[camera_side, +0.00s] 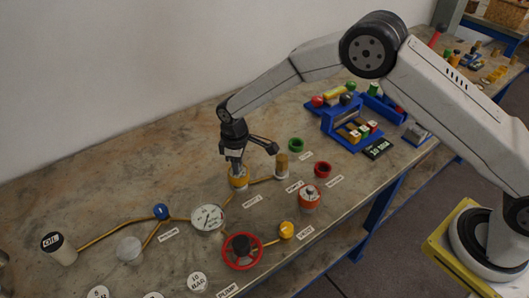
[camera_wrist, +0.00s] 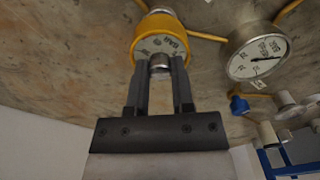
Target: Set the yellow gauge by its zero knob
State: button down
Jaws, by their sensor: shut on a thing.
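The yellow gauge (camera_side: 240,184) stands on the bench below my gripper (camera_side: 237,170). In the wrist view the yellow gauge (camera_wrist: 138,42) shows a yellow rim and part of a pale face with dark lettering; its needle cannot be made out. The zero knob (camera_wrist: 160,64) is a small silver cylinder at the gauge's near edge. My gripper (camera_wrist: 160,76) is shut on this knob, one finger on each side. In the side view the fingers hide the knob and part of the gauge.
A white-faced gauge (camera_side: 208,218) stands to the left, joined by yellow pipes. A red handwheel (camera_side: 242,249), a blue valve (camera_side: 161,212) and an orange vessel (camera_side: 309,197) stand nearby. A tan cylinder (camera_side: 282,165) is close on the right. Blue racks (camera_side: 345,122) are farther back.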

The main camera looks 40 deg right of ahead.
jog(key=shift+m, duration=0.4)
jog(key=m, duration=1)
jog(key=shift+m, duration=0.3)
jog(key=shift+c, duration=2.3)
grip_release()
jog(key=shift+r, duration=3.9)
